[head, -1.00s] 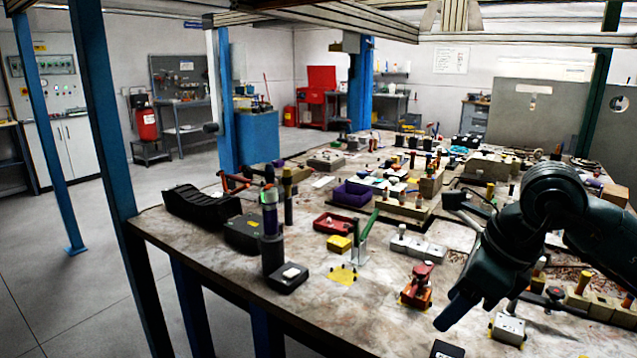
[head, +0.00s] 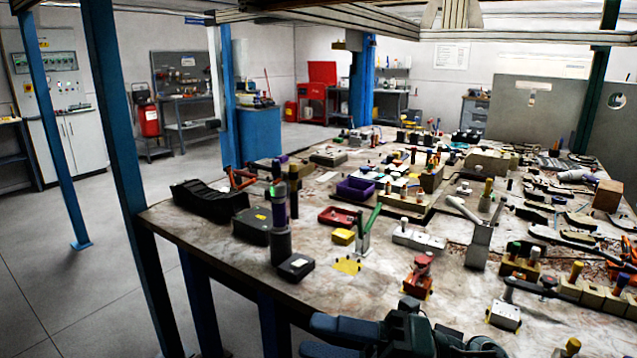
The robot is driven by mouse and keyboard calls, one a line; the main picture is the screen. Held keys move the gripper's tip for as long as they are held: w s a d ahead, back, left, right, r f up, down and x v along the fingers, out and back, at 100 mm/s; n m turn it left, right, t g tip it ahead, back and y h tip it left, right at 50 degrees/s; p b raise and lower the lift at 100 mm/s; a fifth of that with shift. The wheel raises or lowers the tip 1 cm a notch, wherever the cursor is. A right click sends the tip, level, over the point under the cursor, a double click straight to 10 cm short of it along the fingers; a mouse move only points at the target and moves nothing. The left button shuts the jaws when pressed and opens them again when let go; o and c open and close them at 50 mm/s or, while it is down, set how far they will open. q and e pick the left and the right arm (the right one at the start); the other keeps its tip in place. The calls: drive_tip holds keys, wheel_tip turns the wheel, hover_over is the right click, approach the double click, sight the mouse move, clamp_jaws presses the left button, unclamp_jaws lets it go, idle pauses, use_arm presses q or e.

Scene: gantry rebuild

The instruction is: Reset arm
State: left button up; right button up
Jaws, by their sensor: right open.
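My right gripper (head: 309,335) is at the bottom edge of the head view, its fingers pointing left and apart, with nothing seen between them. It is low at the near edge of the workbench (head: 215,238), in front of it in the picture. The rest of my right arm is mostly cut off by the lower frame edge. My left gripper is not in view.
A red clamp (head: 419,275), a grey block with a black-handled lever (head: 503,315) and a black box (head: 296,266) stand near the front edge. A yellow block (head: 343,237) and a purple bin (head: 355,189) lie farther back. Floor is clear at left.

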drive_tip(key=w+d+f+m+t+h, duration=0.1)
drive_tip(key=d+f+m+t+h, duration=0.3)
drive_tip(key=m, duration=0.5)
drive_tip(key=w+d+f+m+t+h+p, duration=0.1)
drive_tip(key=w+d+f+m+t+h, duration=0.15)
drive_tip(key=f+m+t, duration=0.4)
drive_tip(key=d+f+m+t+h, duration=0.25)
drive_tip(key=m+t+h, duration=0.3)
drive_tip(key=m, duration=0.55)
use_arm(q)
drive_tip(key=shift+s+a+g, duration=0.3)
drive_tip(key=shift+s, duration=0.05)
use_arm(e)
drive_tip(key=s+d+f+m+g+h, duration=0.2)
drive_tip(key=s+f, duration=0.4)
drive_tip(key=f, duration=0.3)
drive_tip(key=s+d+f+m+g+h, duration=0.2)
drive_tip(key=s+f+m, duration=0.4)
drive_tip(key=f, duration=0.4)
drive_tip(key=shift+m+g+h, duration=0.45)
drive_tip(key=shift+g+h, duration=0.25)
drive_tip(key=shift+g, duration=0.5)
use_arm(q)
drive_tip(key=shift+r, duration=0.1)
use_arm(e)
drive_tip(key=shift+w+r, duration=0.1)
